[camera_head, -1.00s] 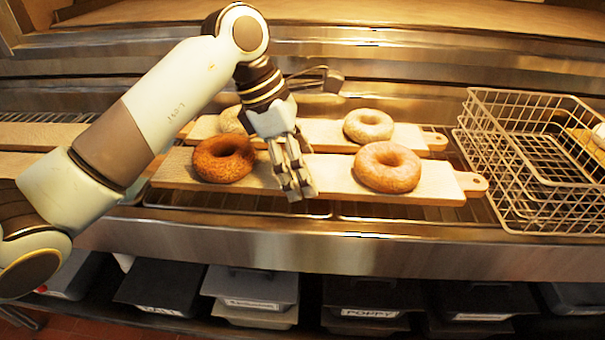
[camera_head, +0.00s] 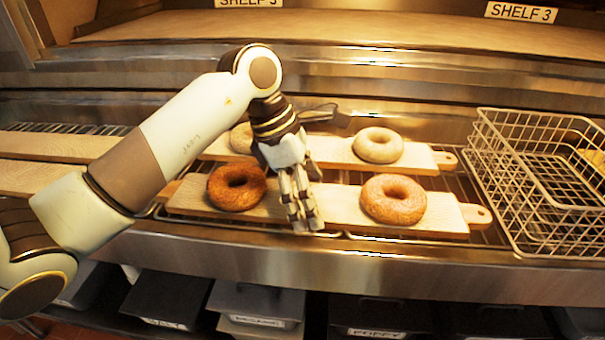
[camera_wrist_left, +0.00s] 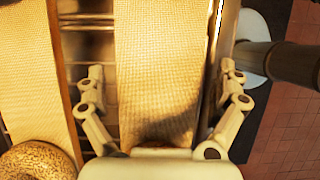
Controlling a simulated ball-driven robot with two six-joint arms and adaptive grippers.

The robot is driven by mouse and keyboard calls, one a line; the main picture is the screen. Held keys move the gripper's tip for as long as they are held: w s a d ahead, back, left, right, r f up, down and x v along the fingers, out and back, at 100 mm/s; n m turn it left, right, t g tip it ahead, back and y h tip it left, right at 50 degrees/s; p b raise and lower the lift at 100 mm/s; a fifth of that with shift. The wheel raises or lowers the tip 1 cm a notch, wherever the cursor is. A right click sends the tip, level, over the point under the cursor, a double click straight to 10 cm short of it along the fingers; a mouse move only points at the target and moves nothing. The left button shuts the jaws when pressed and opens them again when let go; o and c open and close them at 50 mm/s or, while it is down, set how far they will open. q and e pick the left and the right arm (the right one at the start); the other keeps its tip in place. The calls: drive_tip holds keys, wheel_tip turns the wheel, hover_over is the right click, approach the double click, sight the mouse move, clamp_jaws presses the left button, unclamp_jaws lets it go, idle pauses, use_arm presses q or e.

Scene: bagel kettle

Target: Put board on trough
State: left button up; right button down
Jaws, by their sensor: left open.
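The front board (camera_head: 340,205) is a pale plank with a rounded handle at its right end. It lies over the wire rack of the steel trough (camera_head: 330,255), with a dark bagel (camera_head: 236,187) on its left part and a lighter bagel (camera_head: 393,199) on its right. A back board (camera_head: 330,150) lies parallel behind it. My left gripper (camera_head: 306,213) points down at the front board between the two bagels. In the left wrist view its open fingers (camera_wrist_left: 162,85) stand on either side of the bare board, with nothing gripped. My right gripper is not in view.
A seeded bagel (camera_head: 378,145) and a partly hidden one (camera_head: 241,138) sit on the back board. A wire basket (camera_head: 540,190) stands close at the right. More planks (camera_head: 60,147) lie at the left. Dark bins (camera_head: 365,315) sit below the front edge.

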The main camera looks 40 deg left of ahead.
use_arm(q)
drive_tip(key=v, duration=1.1)
drive_tip(key=shift+r+b, duration=0.4)
drive_tip(key=shift+s+a, duration=0.1)
drive_tip(key=shift+f, duration=0.1)
